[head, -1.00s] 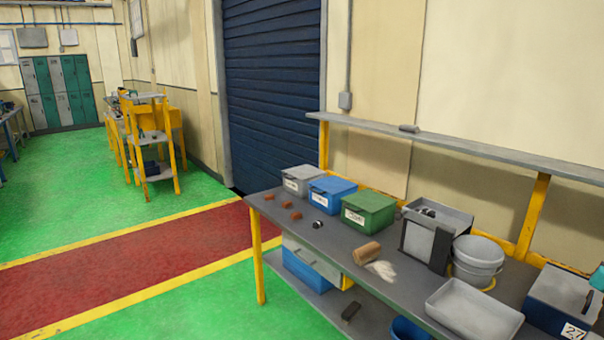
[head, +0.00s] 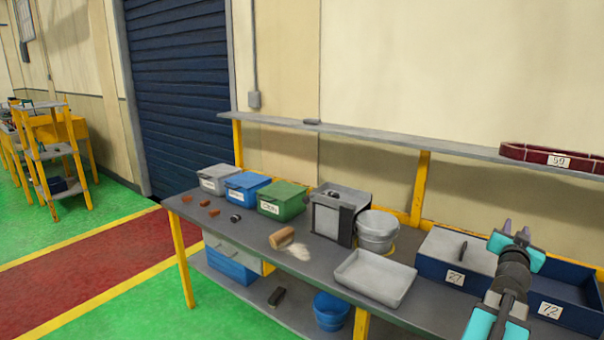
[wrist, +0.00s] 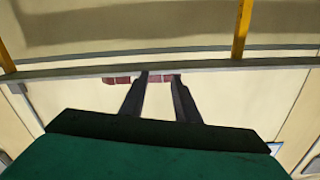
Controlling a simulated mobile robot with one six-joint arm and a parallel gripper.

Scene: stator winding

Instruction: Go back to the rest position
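My gripper (head: 516,231) is at the right of the head view, raised above the blue bins at the workbench's right end. Its two fingertips stand apart and point up toward the wall. In the wrist view the two dark fingers (wrist: 158,88) are also apart, with nothing held between them. The wall and shelf appear upside down there, with part of a red bin (wrist: 118,81) behind the fingers.
The workbench (head: 300,268) carries a grey tray (head: 375,278), a grey bucket (head: 377,232), lidded boxes including a green one (head: 283,198), and a tipped brown cylinder (head: 281,238). A red bin (head: 555,160) sits on the upper shelf (head: 390,140). Green floor (head: 120,300) is open at left.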

